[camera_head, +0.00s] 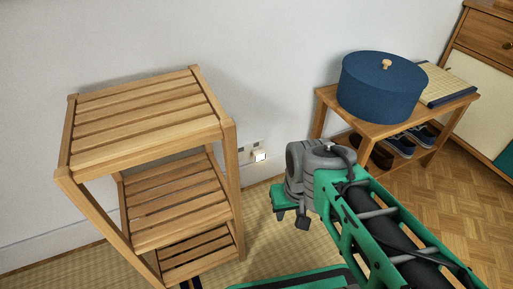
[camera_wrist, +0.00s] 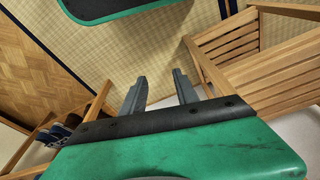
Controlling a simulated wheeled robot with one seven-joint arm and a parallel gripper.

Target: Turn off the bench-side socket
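The bench-side socket (camera_head: 250,147) is a small white plate low on the wall, between the slatted shelf and the bench. A pale, bright switch-like piece (camera_head: 260,156) shows at its lower right; its on or off setting is too small to read. My gripper (camera_head: 292,217) is to the right of and below the socket in the head view, apart from it. In the wrist view my gripper (camera_wrist: 159,80) has its two grey fingers spread with nothing between them. The socket does not show in the wrist view.
A wooden slatted shelf (camera_head: 145,117) stands left of the socket; it also shows in the wrist view (camera_wrist: 265,75). The wooden bench (camera_head: 463,103) at right bears a blue round box (camera_head: 381,88) and a board (camera_head: 446,84), with shoes (camera_head: 398,145) beneath. Tatami floor lies open between them.

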